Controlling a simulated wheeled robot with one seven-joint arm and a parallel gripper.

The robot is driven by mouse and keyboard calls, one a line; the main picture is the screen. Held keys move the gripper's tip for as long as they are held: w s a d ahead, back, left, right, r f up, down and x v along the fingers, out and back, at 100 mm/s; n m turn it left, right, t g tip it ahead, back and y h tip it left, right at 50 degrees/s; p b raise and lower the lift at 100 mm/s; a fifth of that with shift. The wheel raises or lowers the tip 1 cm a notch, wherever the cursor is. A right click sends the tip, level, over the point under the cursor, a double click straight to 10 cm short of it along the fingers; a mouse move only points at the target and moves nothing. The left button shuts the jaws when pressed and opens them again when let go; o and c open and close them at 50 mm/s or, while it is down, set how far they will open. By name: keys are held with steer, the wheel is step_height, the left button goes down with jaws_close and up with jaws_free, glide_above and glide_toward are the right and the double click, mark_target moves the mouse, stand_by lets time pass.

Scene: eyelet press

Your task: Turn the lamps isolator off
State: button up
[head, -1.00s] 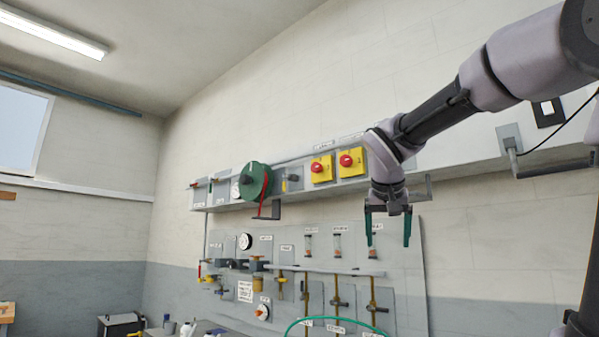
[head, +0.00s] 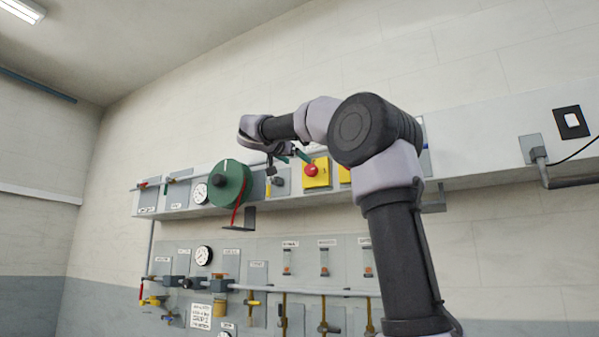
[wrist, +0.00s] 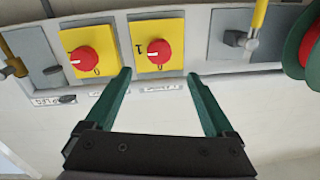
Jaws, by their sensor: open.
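Two yellow isolators with red knobs sit side by side on the grey wall trunking. In the wrist view one (wrist: 175,29) is straight ahead of my gripper (wrist: 160,78) and the other (wrist: 78,39) is to its left. Both knobs have a pale mark on their left side; 0 and 1 marks show on the nearer plate. The small labels are inverted and too blurred to read, so I cannot tell which is lamps. My gripper is open and empty, apart from the knobs. In the head view one isolator (head: 317,182) shows, the other (head: 344,175) is mostly behind my arm.
A green reel (head: 226,190) with a red strap is left of the isolators in the head view. A grey switch with a yellow handle (wrist: 258,14) adjoins the nearer isolator. Below hang gauges, valves and pipes (head: 300,292). A black-framed switch (head: 571,122) is far right.

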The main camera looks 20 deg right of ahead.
mark_target(310, 169)
steer(key=x, duration=1)
steer(key=shift+d, duration=0.15)
steer(key=shift+c, duration=0.3)
steer(key=c, duration=1.3)
